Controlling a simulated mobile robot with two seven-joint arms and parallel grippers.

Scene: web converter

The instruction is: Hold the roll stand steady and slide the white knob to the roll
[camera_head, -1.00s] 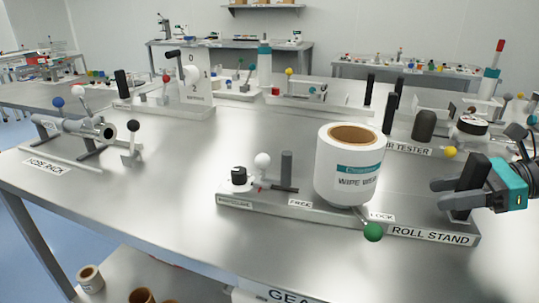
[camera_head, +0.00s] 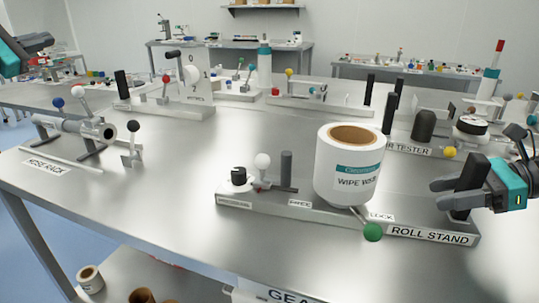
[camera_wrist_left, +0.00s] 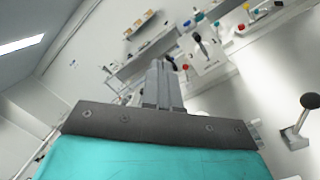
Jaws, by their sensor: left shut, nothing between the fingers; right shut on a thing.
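The roll stand (camera_head: 285,203) is a low grey base on the steel table. A white roll (camera_head: 345,190) with a teal label stands upright on it. The white knob (camera_head: 262,161) is left of the roll, apart from it, with a grey post (camera_head: 286,168) between them. A green ball handle (camera_head: 373,232) is at the front, near the LOCK label. My right gripper (camera_head: 443,194) is shut on the black upright handle (camera_head: 468,177) at the stand's right end. My left gripper (camera_head: 46,40) is shut and empty at the upper left, far from the stand; its closed fingers show in the left wrist view (camera_wrist_left: 162,88).
The hose rack (camera_head: 75,135) is at the left and a dial fixture (camera_head: 190,85) stands behind. The tester (camera_head: 425,125) with a yellow ball is close behind the stand's right end. Bare table lies left of the stand.

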